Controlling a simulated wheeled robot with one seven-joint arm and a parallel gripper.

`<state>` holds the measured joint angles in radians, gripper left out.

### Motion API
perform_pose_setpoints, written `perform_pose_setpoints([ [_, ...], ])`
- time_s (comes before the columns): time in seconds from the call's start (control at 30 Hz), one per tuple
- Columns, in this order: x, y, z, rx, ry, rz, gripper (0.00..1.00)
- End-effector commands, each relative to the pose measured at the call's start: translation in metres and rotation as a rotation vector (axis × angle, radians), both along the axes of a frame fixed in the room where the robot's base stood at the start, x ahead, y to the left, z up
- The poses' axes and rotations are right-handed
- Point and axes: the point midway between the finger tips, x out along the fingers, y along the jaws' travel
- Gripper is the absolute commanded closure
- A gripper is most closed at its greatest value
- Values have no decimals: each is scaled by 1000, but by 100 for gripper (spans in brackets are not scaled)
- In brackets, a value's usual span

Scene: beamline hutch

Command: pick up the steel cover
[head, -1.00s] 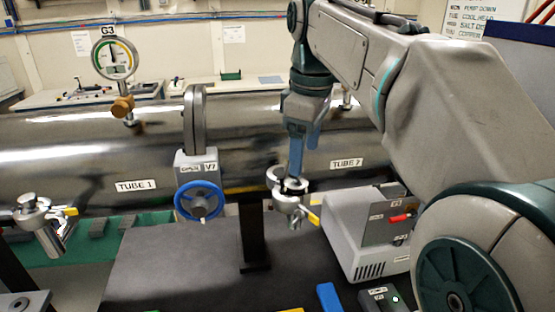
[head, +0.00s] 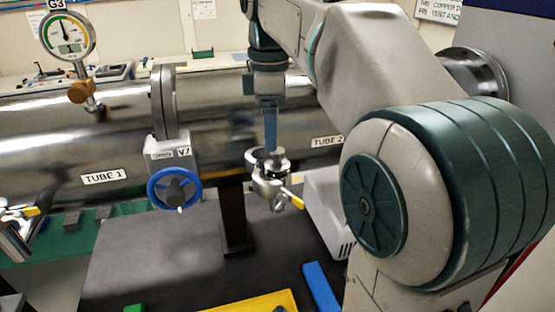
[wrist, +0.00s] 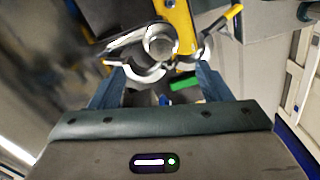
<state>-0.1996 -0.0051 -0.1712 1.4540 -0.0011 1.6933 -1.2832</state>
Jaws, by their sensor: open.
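A small round steel piece (head: 274,160), which looks like the steel cover, sits at the clamped port in front of the tube marked TUBE 2. A steel clamp (head: 266,186) with a yellow-tipped lever (head: 293,200) is around or just below it; I cannot tell exactly. In the wrist view the round steel top (wrist: 158,43) shows beyond and between my fingers. My gripper (head: 271,146) points down just above the piece. In the wrist view my gripper (wrist: 158,85) is open, its blue fingers apart with nothing clearly held. Contact cannot be made out.
A blue handwheel valve (head: 174,188) stands left of the port, and a dark post (head: 235,215) is below. A similar steel fitting (head: 15,230) is at far left. A yellow tray (head: 262,302) and a blue block (head: 321,287) lie on the dark bench. A gauge (head: 68,36) rises at upper left.

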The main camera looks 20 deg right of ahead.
Motion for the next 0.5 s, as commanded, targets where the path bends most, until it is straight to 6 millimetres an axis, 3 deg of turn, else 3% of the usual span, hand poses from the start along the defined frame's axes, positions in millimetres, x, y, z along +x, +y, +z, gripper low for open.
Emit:
perform_pose_setpoints([
  [0.27,-3,-4,-16,0,1,-2,29],
  [0.5,-5,-8,-46,1,2,-1,29],
])
